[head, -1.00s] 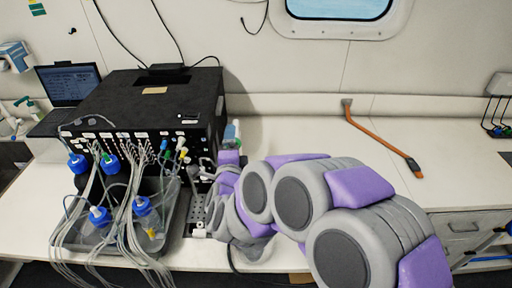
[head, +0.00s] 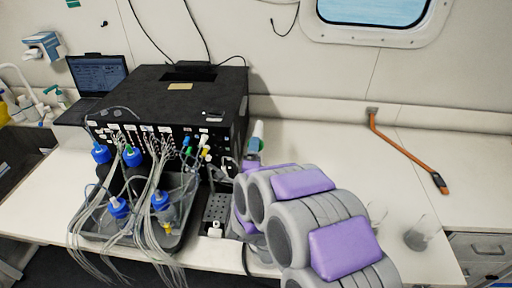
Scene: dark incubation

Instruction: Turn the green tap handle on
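A small green piece (head: 187,142) sits on the right part of the black box's (head: 178,93) front, among small blue, white and yellow pieces. It is too small to tell how it is turned. Another green item (head: 57,93) stands at the far left beside the laptop, and I cannot tell which of the two is the tap handle. My grey and purple arm reaches up from the lower right toward the right front corner of the black box.
A grey tray (head: 92,218) with blue-capped bottles and hanging tubes stands before the box. A perforated metal block (head: 217,207) is beside it. The bench between is clear.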

